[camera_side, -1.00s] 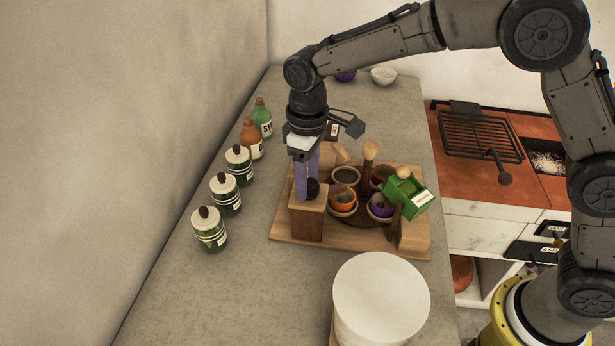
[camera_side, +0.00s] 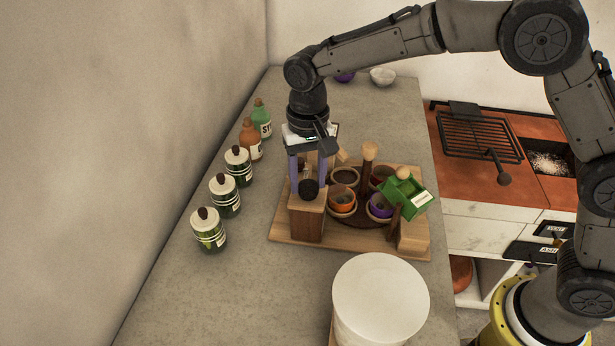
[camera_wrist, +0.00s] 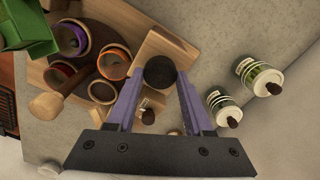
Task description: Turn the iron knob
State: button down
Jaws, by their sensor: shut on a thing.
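The iron knob (camera_side: 309,189) is a dark round knob on top of an upright wooden block (camera_side: 307,222), at the left of a wooden board. My gripper (camera_side: 308,180) points down over the block, with its two purple fingers on either side of the knob. In the wrist view the knob (camera_wrist: 160,72) sits between the fingertips of my gripper (camera_wrist: 161,76), which is shut on it. The knob's shaft is hidden, and no mark on it shows its angle.
The wooden board (camera_side: 281,237) also carries several small bowls, a wooden peg (camera_side: 368,165) and a green box (camera_side: 410,197). Several jars and bottles stand along the left, such as a jar (camera_side: 209,231). A white round container (camera_side: 381,300) stands in front.

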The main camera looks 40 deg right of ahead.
aim_at(309, 183)
jog(key=shift+r+m, duration=0.1)
jog(key=shift+m, duration=0.5)
jog(key=shift+c, duration=1.4)
grip_release()
notch_tip(309, 183, up, 14)
jog(key=shift+d, duration=0.1)
